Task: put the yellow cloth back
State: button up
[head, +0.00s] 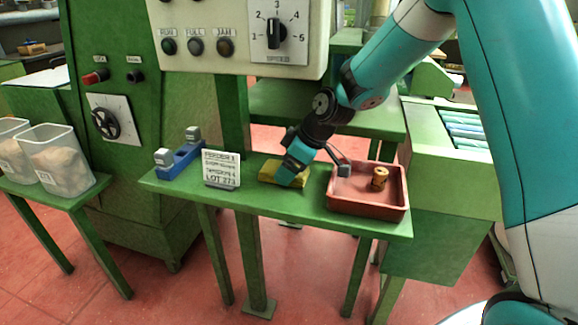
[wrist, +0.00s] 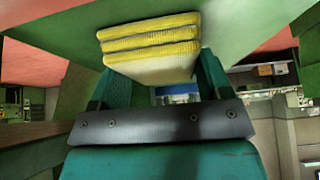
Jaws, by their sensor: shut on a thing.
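The yellow cloth (head: 267,173) is a folded pad at the middle of the narrow green bench (head: 250,193). My gripper (head: 292,176) comes down on it from the upper right and covers part of it. In the wrist view the cloth (wrist: 150,48) shows as several stacked yellow layers between my two fingers (wrist: 160,80). The gripper is shut on it. I cannot tell whether the cloth rests on the bench or is held just above it.
Left of the cloth stand a white lettered sign (head: 221,168) and a blue fixture (head: 180,160). Close on the right is a red tray (head: 367,209) holding a cork-coloured piece (head: 379,178). A control panel (head: 240,35) overhangs behind. Clear bins (head: 58,160) stand far left.

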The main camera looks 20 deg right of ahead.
jog(key=shift+f, duration=0.15)
jog(key=o, duration=0.8)
jog(key=shift+r, duration=0.35)
jog(key=p+v, duration=0.1)
jog(key=v, duration=1)
jog(key=shift+s+d+r, duration=0.1)
jog(key=shift+d+r, duration=0.15)
jog(key=shift+r, duration=0.05)
